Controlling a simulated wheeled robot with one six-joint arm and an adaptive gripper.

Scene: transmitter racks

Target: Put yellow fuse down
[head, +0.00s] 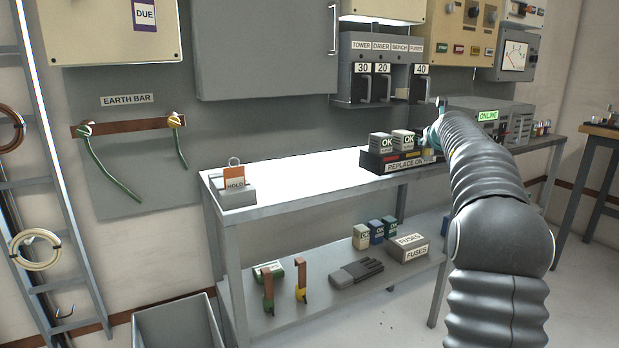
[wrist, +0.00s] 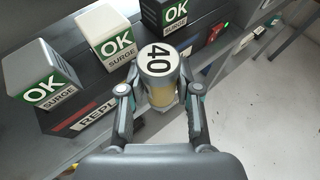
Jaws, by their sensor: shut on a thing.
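The yellow fuse (wrist: 160,88) shows in the wrist view as a yellowish cylinder with a white top marked 40. My gripper (wrist: 158,95) is shut on it, one finger on each side. The fuse is in front of the dark surge-block holder, and a pale surface shows just below it. I cannot tell whether its bottom touches anything. In the head view my arm reaches to the bench at the right of the holder, and the fuse is mostly hidden there.
The black holder (head: 374,163), labelled REPLACE ON, carries grey and white OK surge blocks (head: 381,142) close to my gripper. Fuse slots marked 30, 20 and 40 (head: 380,82) are on the wall above.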

